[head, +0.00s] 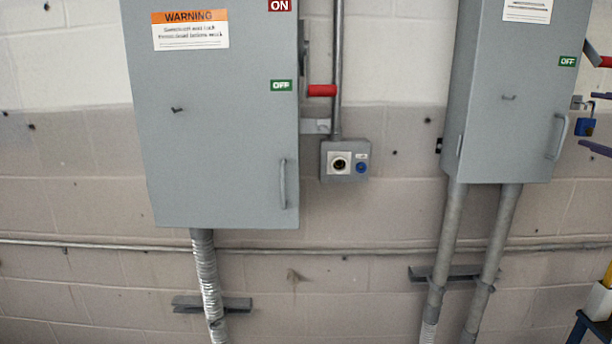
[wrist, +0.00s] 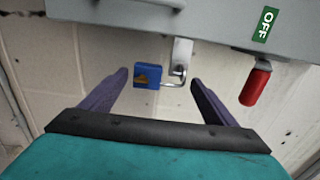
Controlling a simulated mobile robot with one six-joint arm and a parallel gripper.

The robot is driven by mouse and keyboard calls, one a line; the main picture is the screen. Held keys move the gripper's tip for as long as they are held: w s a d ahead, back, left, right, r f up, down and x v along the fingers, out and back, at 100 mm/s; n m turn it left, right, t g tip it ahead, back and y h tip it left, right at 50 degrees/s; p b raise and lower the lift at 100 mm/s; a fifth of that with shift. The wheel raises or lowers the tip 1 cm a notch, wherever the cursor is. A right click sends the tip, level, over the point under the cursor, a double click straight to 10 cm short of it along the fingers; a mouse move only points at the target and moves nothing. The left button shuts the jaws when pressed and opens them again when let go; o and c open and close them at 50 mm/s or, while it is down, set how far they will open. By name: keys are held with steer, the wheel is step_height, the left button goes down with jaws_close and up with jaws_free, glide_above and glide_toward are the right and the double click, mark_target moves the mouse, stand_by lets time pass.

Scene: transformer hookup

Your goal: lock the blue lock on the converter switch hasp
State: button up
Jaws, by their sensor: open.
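The blue lock (wrist: 147,76) hangs at the pale metal hasp (wrist: 182,52) below the grey switch box. Its silver shackle (wrist: 174,85) runs from the body towards the hasp's lower end; I cannot tell whether it is closed. A brownish patch shows on the lock's near face. My gripper (wrist: 158,76) is open, with its purple fingers on either side of the lock and visible gaps between. In the head view, the blue lock (head: 586,127) hangs at the far right beside the right-hand box, and my gripper (head: 586,119) reaches in from the right edge.
The right-hand grey box (head: 512,90) has an OFF label and a red handle (head: 605,62), which also hangs close right of my fingers in the wrist view (wrist: 254,87). A larger grey box (head: 215,120) and a small button station (head: 345,162) are farther left.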

steer(key=s, duration=0.5)
steer(key=shift+s+a+p, duration=0.2)
steer(key=shift+p, duration=0.2)
stand_by(0.5)
steer(key=s+a+b, duration=0.1)
steer(key=s+b, duration=0.1)
steer(key=s, duration=1.1)
steer(key=shift+s, duration=0.4)
